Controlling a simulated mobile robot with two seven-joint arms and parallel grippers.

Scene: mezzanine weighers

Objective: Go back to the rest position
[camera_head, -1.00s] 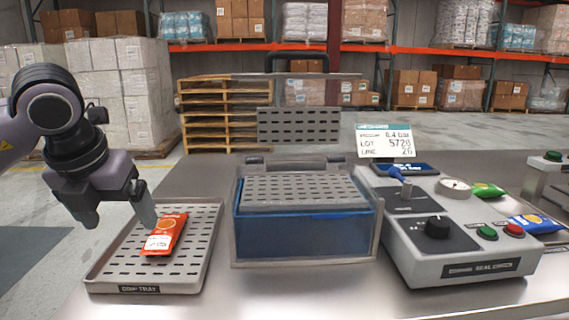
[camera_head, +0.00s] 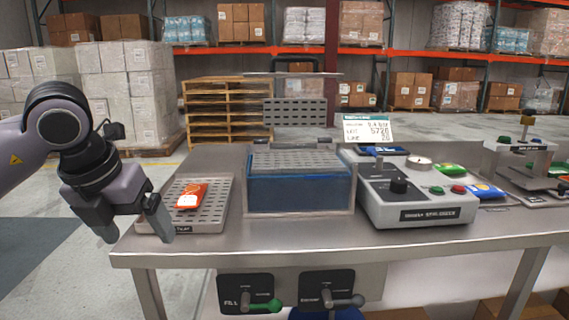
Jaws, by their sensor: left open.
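My left gripper (camera_head: 135,232) is open and empty, in the left part of the head view. It hangs beside the front left corner of the perforated metal tray (camera_head: 217,212), in front of the table edge in the picture. An orange packet (camera_head: 191,196) lies on that tray, apart from the fingers. My right gripper is not in view.
The steel table (camera_head: 300,232) carries a blue-walled tank (camera_head: 300,193), a grey control box (camera_head: 421,206) with knobs, and green (camera_head: 450,169) and blue (camera_head: 486,191) packets. Two lever panels, one with a green lever (camera_head: 262,305), sit under the front edge. Floor at left is clear.

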